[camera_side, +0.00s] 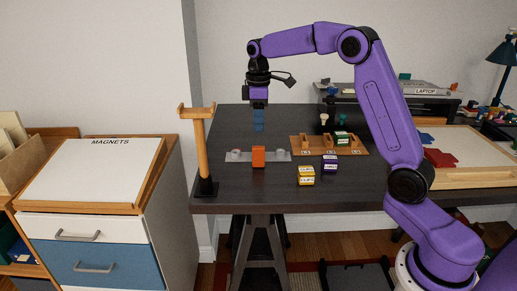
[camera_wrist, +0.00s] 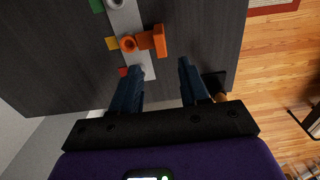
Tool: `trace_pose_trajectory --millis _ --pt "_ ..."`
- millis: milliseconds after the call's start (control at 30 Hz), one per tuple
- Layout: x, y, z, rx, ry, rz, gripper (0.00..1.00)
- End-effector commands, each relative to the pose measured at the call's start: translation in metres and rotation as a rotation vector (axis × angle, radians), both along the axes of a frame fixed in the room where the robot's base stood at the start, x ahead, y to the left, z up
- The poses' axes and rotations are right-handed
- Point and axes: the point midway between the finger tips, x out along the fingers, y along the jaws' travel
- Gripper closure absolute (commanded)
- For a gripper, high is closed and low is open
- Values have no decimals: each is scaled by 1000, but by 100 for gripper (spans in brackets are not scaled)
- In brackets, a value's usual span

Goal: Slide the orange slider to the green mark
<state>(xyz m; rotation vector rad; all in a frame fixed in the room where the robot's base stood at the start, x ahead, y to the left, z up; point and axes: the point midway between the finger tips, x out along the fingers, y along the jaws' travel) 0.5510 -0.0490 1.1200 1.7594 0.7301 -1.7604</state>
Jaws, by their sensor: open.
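The orange slider (camera_side: 258,157) stands on a pale grey track (camera_side: 279,156) near the left front of the dark desk. In the wrist view the slider's upright block (camera_wrist: 159,40) sticks out to the right of the grey track (camera_wrist: 117,19). The yellow mark (camera_wrist: 112,43) is level with the slider, the green mark (camera_wrist: 97,5) is at the top edge and the red mark (camera_wrist: 123,71) is nearer my fingers. My gripper (camera_side: 258,127) hangs above the slider, fingers down. In the wrist view my gripper (camera_wrist: 162,66) is open and empty, apart from the slider.
A wooden T-shaped post (camera_side: 200,150) on a black base stands left of the track. Right of the track are a yellow block (camera_side: 306,175), a purple block (camera_side: 330,164) and a wooden slotted board (camera_side: 356,148). The desk's front edge is close to the track.

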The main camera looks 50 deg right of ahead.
Motion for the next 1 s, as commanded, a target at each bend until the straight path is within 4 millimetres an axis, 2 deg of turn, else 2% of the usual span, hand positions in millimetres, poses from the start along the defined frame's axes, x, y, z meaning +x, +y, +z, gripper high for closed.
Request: trace_pose_trajectory --millis 300,500,700,967,1000 --pt "-1 0 -60 1 5 -1 55" --pt "-1 0 -87 1 2 0 55" --pt "-1 0 -98 1 -1 0 55" --pt "-1 0 -99 1 -1 0 55" --pt "-1 0 -99 1 -1 0 59"
